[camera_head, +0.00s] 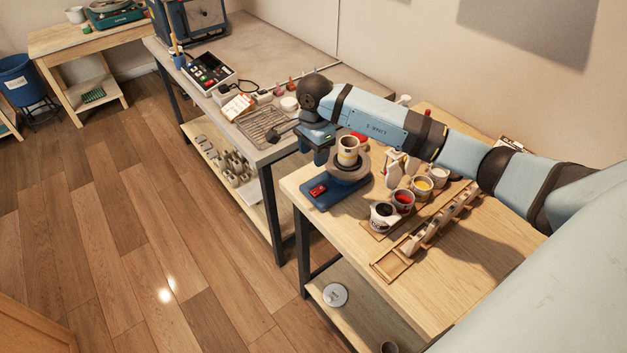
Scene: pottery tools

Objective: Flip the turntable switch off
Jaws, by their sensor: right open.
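The turntable has a blue base (344,194) and a grey round wheel head (350,174), and it stands at the near-left corner of the wooden table. A red switch (318,190) sits on the front-left part of its base; its position is too small to read. A beige cup (348,150) with darker bands stands upright on the wheel head. My right gripper (321,157) is open, above and behind the switch and just left of the cup. It is apart from the switch; whether it touches the cup is unclear. My left gripper is not in view.
Paint pots (403,200) stand in a row right of the turntable, with a long wooden rack (430,233) beside them. A grey table (262,58) behind holds a control box (208,72) and a metal rack (264,121). The wooden table's front (420,290) is clear.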

